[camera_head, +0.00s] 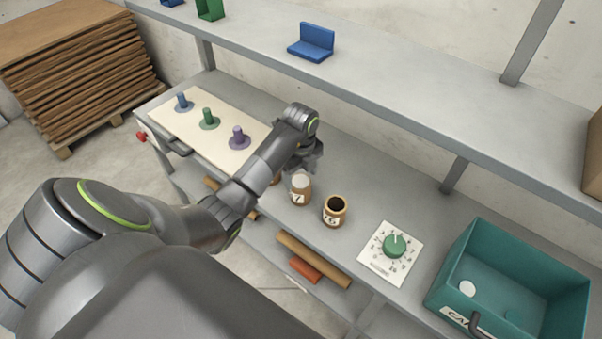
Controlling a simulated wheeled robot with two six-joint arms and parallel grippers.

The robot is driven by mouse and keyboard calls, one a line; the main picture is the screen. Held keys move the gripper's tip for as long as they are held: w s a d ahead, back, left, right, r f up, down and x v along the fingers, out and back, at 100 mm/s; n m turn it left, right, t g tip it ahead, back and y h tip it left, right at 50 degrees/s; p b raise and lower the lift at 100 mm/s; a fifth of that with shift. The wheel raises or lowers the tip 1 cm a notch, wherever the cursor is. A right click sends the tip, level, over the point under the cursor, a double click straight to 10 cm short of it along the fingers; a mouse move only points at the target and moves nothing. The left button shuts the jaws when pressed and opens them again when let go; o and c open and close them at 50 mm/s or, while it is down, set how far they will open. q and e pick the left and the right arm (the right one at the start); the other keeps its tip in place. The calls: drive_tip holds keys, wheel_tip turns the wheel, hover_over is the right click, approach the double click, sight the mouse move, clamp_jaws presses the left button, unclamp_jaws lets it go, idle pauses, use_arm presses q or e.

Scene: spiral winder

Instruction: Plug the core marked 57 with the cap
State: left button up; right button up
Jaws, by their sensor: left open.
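A short brown core (301,190) stands upright on the bench with a white disc at its top; its label shows a 7, and I cannot make out the rest. To its right a core marked 76 (335,211) has a dark open top. A third brown core (277,180) is mostly hidden behind my left arm. My left gripper (310,163) is open, just above and behind the core with the white top. Its fingers are small and partly hidden. My right gripper is not in view.
A dial panel (391,254) with a green knob lies between the cores and the bin. A cream board (185,122) with blue, green and purple pegs is at the left. An upper shelf (400,107) with a blue bracket (312,42) overhangs the back. Brown tubes (314,260) lie below.

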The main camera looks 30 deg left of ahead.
use_arm(q)
drive_tip(key=shift+r, duration=0.55)
wheel_tip(320, 180, up, 6)
drive_tip(key=shift+f, duration=0.2)
wheel_tip(320, 180, up, 4)
drive_tip(key=p, duration=0.5)
hover_over(301, 181)
drive_tip(key=shift+r+p, duration=0.6)
drive_tip(key=shift+r, duration=0.05)
drive_tip(key=shift+s+f, duration=0.1)
